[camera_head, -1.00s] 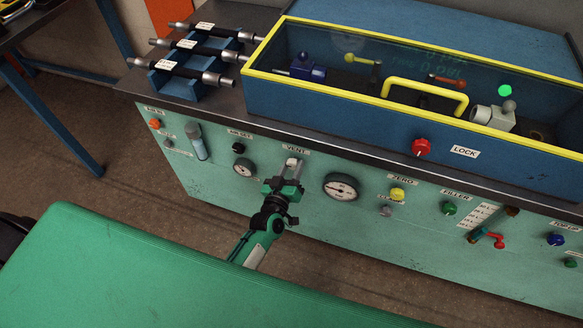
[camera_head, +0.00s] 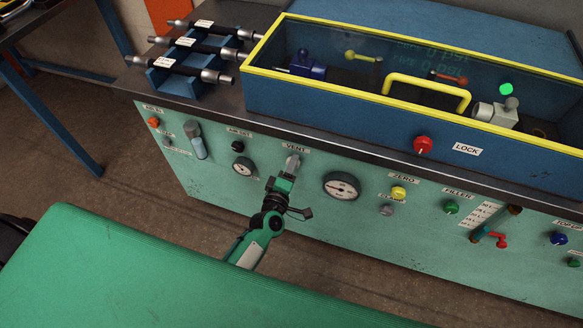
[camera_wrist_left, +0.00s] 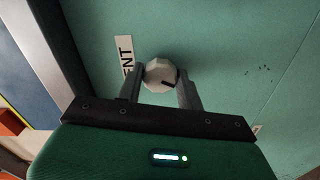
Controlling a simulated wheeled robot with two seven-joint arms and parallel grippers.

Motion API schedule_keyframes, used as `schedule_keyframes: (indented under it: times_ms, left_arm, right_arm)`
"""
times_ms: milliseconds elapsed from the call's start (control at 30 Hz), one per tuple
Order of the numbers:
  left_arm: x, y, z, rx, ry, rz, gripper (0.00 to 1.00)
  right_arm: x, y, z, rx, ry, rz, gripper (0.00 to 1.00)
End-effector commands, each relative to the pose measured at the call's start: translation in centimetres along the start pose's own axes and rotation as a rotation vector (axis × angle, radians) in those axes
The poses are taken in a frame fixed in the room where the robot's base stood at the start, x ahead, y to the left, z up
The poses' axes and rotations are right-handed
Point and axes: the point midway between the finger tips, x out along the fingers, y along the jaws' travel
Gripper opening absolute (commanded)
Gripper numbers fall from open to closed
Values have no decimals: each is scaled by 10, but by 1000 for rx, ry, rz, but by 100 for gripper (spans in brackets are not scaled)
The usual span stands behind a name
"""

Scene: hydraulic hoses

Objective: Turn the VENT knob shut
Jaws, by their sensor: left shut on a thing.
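The VENT knob (camera_wrist_left: 161,75) is a pale, faceted round knob with a dark pointer mark, on the green panel beside the VENT label (camera_wrist_left: 125,67). The mark lies toward the lower right in the left wrist view. My left gripper (camera_wrist_left: 161,84) is shut on the knob, one finger on each side. In the head view the left gripper (camera_head: 290,164) covers the knob below the VENT label (camera_head: 296,148), so the knob is hidden there. My right gripper is in neither view.
A gauge (camera_head: 341,186) sits right of the gripper and a smaller gauge (camera_head: 243,167) left of it. The red LOCK knob (camera_head: 422,145) is on the blue box (camera_head: 340,125) above. A green padded surface (camera_head: 180,270) fills the foreground.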

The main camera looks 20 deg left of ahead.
Motion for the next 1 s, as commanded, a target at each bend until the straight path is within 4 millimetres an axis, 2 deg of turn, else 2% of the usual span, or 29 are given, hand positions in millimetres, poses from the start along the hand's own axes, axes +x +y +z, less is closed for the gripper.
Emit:
schedule_keyframes:
  times_ms: [200,500,1000]
  left_arm:
    - [0,-1,0,-189,1,1,14]
    - [0,-1,-1,-384,2,0,14]
    - [0,-1,-1,-487,2,-1,14]
  right_arm:
    - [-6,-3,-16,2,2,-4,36]
    - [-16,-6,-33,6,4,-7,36]
    - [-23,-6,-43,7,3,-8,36]
